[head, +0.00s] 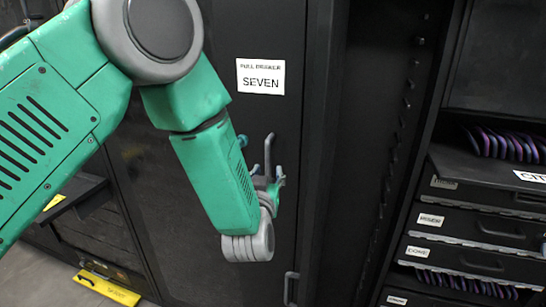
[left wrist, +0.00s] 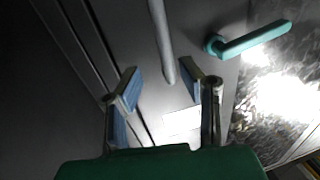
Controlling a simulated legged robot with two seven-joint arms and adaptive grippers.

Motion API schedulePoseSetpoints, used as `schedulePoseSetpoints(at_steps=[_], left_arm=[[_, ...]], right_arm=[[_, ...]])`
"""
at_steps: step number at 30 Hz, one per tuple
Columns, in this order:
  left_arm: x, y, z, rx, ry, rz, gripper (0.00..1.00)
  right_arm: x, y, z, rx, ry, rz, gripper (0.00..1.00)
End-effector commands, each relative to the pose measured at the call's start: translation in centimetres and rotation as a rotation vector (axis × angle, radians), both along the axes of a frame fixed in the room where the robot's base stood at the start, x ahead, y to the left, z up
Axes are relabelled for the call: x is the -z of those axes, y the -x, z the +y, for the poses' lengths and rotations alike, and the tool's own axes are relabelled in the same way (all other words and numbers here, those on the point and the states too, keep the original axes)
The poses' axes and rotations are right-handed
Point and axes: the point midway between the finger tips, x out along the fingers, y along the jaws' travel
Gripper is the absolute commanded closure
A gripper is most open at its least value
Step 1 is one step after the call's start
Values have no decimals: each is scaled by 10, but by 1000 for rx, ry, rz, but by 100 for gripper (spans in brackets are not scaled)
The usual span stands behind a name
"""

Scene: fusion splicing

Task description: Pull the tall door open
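The tall door (head: 215,230) is a dark upright panel with a white label (head: 260,77) reading SEVEN. A grey bar handle (head: 268,150) stands on it below the label. My left gripper (head: 268,182) is at the lower end of this handle, partly hidden by my wrist. In the left wrist view my left gripper (left wrist: 160,80) has its two blue-padded fingers apart, with the end of the grey bar (left wrist: 160,40) showing between them. I cannot tell whether they touch it. A teal lever (left wrist: 248,40) is to the right there. My right gripper is not in view.
A second handle (head: 290,288) is lower on the dark front. To the right is a rack with labelled drawers (head: 470,227) and purple-edged items (head: 503,144). A yellow object (head: 106,289) lies low at the left.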

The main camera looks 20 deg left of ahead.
Motion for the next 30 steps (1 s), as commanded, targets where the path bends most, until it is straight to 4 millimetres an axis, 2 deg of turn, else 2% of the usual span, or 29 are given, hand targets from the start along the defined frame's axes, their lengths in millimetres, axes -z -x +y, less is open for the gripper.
schedulePoseSetpoints(at_steps=[3, 9, 15, 22, 23, 25, 26, 30], left_arm=[[-1, -25, 6, -2, 1, 0, 66], [0, -53, 11, -2, 1, 1, 66], [0, -63, 11, 0, -2, 1, 66], [0, -64, 11, 0, -2, 1, 66], [0, -64, 11, 0, -2, 1, 69], [0, -64, 11, 0, -2, 1, 94], [0, -64, 11, 0, -2, 1, 100], [0, -64, 10, 2, -1, 1, 100]], right_arm=[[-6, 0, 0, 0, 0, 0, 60], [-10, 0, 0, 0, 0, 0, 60], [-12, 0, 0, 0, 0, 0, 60], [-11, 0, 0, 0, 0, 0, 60], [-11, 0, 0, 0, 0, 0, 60], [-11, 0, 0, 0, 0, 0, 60], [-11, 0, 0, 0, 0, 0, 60], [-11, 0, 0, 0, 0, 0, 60]])
